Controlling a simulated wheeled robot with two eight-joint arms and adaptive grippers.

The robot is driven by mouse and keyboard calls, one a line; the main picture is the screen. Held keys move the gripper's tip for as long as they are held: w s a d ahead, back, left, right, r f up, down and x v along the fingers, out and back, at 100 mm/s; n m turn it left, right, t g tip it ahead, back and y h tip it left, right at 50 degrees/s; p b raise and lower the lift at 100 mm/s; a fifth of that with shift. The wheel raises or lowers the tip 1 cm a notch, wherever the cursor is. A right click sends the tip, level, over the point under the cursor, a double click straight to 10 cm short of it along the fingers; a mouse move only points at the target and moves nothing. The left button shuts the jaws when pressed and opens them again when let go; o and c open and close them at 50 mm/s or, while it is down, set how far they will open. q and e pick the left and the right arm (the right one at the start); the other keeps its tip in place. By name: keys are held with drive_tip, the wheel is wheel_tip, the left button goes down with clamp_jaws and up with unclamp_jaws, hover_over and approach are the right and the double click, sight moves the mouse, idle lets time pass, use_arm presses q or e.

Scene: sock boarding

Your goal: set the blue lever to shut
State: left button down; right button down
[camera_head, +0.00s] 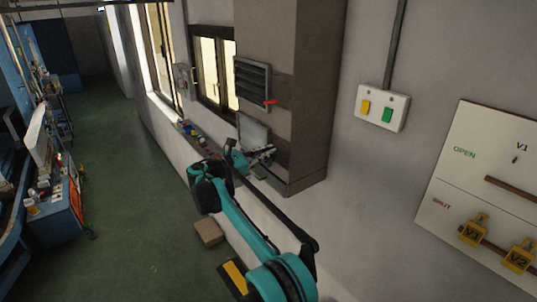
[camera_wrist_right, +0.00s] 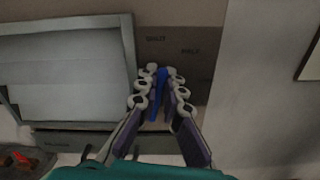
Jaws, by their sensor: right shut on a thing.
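The blue lever (camera_wrist_right: 161,82) shows in the right wrist view between the two fingers of my right gripper (camera_wrist_right: 160,88), which is shut on it. It points up the picture, toward a small dark label (camera_wrist_right: 156,38) that seems to read SHUT. A second label (camera_wrist_right: 190,51), perhaps HALF, lies to its right. In the head view my right gripper (camera_head: 262,155) is at the lower part of the brown duct, beside a grey flap panel (camera_head: 253,131). The lever is hidden by the gripper there. My left gripper is not in view.
A louvred vent (camera_head: 252,82) with a red handle (camera_head: 270,102) is above on the duct (camera_head: 308,100). A ledge with small items (camera_head: 190,130) runs under the window. A switch plate (camera_head: 382,107) and a V1/V2 board (camera_head: 480,180) are on the right wall.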

drive_tip(key=c, duration=1.6)
unclamp_jaws()
drive_tip(key=shift+c, duration=0.2)
drive_tip(key=v, duration=0.8)
